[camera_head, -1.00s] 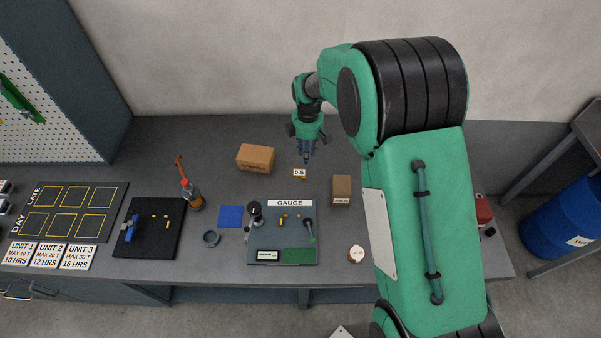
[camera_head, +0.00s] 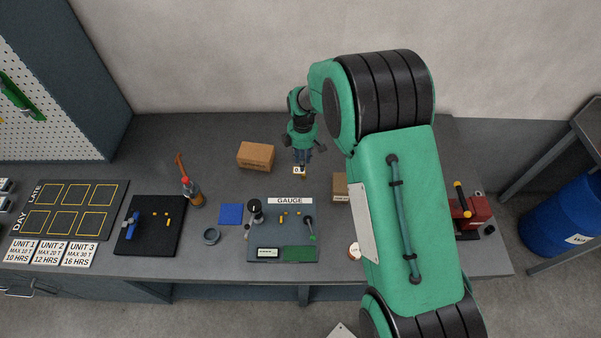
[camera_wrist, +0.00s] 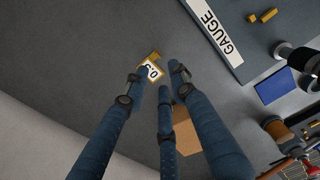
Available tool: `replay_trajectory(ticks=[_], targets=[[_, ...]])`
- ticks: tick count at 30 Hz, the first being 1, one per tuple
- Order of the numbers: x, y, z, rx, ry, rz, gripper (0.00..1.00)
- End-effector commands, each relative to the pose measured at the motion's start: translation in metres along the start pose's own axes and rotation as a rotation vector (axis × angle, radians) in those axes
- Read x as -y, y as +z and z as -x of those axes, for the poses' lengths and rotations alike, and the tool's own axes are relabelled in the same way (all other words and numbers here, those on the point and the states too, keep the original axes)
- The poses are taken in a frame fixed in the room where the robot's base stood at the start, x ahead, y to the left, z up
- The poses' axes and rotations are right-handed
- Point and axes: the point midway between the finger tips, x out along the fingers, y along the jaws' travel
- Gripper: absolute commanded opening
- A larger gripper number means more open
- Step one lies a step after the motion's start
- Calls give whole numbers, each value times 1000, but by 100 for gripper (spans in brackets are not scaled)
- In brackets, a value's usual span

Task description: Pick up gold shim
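The gold shim (camera_wrist: 155,56) shows as a small gold piece at the far edge of the white label reading 0.5 (camera_wrist: 153,71) in the wrist view. In the head view a bit of gold (camera_head: 304,177) shows just beside the label, partly hidden by my gripper (camera_head: 301,163). In the wrist view my gripper (camera_wrist: 157,80) has its dark blue fingers spread apart, pointing at the label and shim, with nothing held. The fingertips appear close above them; I cannot tell whether they touch the table.
A cardboard box (camera_head: 256,156) stands left of my gripper. A smaller brown box (camera_head: 340,187) is to the right, partly hidden by my arm. The GAUGE board (camera_head: 255,243) lies in front, with small gold pieces on it. A red device (camera_head: 471,216) stands far right.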

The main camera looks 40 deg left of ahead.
Motion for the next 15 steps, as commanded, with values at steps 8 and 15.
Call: replay_trajectory(ticks=[8,15], targets=[[0,0,-35,0,0,0,26],[0,0,-40,0,1,0,26]])
